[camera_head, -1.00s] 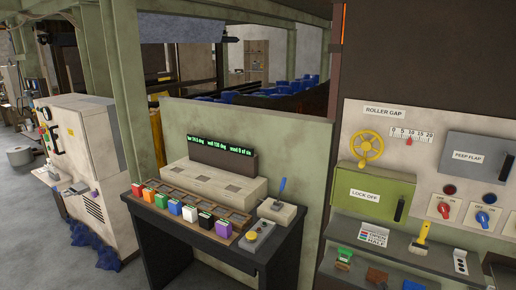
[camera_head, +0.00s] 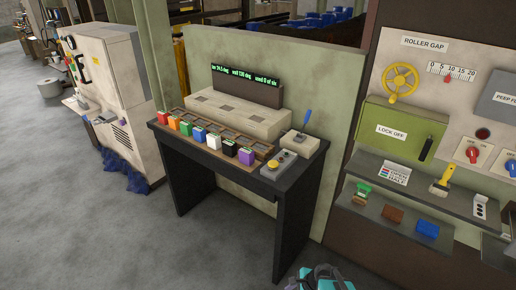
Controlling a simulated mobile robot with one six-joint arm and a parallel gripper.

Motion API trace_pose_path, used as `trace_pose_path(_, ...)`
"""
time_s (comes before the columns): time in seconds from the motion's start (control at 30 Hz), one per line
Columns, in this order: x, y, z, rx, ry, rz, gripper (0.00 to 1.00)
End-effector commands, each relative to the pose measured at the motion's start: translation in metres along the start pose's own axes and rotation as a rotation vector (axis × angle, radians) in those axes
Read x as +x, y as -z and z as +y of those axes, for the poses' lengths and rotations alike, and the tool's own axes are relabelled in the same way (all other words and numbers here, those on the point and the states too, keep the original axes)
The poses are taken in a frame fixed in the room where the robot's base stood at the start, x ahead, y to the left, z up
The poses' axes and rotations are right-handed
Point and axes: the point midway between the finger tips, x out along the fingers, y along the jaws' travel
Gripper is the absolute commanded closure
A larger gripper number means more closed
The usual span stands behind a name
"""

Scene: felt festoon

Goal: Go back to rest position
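A teal and dark piece, which seems to be part of my arm, shows at the bottom edge of the view. No gripper fingers can be made out, so whether the gripper is open or holds anything is hidden.
A dark table (camera_head: 289,196) carries several coloured blocks in a tray and a small box with a blue lever (camera_head: 307,119). A wall panel (camera_head: 404,60) with a yellow wheel (camera_head: 400,82) and shelves (camera_head: 447,197) stands right. A pale machine (camera_head: 112,85) is left. Grey floor (camera_head: 80,235) is open at front left.

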Motion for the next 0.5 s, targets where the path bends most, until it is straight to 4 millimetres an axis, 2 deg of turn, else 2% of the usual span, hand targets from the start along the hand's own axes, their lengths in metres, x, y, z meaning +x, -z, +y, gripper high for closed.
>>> trace_pose_path(0.03,0.012,-0.004,0.022,-0.097,-0.06,0.015,0.47)
trace_pose_path(0.2,0.031,-0.002,0.084,-0.438,-0.254,0.051,0.47)
trace_pose_path(0.3,0.033,0.007,0.113,-0.616,-0.357,0.056,0.47)
trace_pose_path(0.5,0.023,0.032,0.151,-0.925,-0.535,0.04,0.47)
